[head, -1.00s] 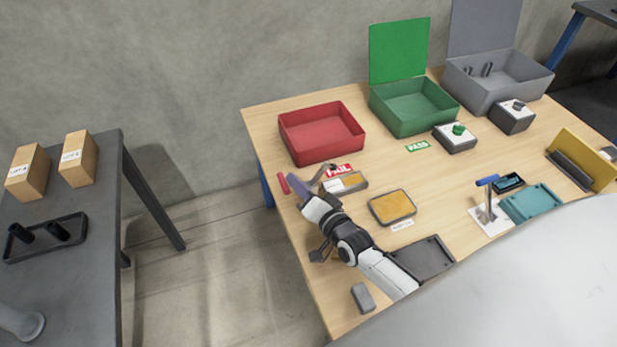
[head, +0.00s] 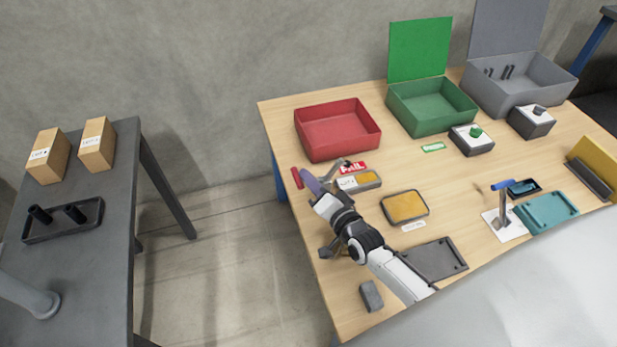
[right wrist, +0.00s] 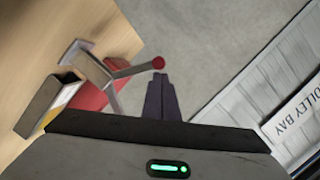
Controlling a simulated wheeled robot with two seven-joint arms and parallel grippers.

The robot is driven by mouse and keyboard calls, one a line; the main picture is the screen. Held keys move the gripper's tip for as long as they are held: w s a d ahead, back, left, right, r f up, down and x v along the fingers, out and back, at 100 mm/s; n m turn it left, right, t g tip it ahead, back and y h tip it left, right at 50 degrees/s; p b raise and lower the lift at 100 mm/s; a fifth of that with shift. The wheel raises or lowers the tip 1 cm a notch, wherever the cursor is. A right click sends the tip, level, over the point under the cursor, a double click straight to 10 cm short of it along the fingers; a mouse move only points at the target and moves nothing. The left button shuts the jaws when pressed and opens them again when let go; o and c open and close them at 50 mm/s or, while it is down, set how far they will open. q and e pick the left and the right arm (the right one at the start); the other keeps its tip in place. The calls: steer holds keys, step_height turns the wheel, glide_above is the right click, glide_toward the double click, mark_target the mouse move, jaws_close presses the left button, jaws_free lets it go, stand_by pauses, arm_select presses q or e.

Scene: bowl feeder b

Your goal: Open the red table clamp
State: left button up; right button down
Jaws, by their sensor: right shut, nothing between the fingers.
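The red table clamp shows in the head view as a short red bar (head: 297,178) at the table's left edge. In the right wrist view I see a grey metal bracket with a lever that ends in a red ball (right wrist: 158,62). My right gripper (head: 311,182) is shut and empty beside the red bar. In the right wrist view its dark fingertips (right wrist: 161,78) are right at the red ball; I cannot tell whether they touch. The gripper partly hides the clamp in the head view. My left gripper is not in view.
A red bin (head: 338,130), a FAIL label (head: 352,167) and a small tray with a yellow pad (head: 366,181) are close to the clamp. A grey block (head: 371,296) lies near the front edge. Open floor lies left of the table, before a dark side table (head: 75,262).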

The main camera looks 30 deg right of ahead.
steer(key=s+d+r+p, duration=0.2)
steer(key=s+r, duration=0.2)
steer(key=s, duration=0.6)
steer(key=shift+d+r, duration=0.3)
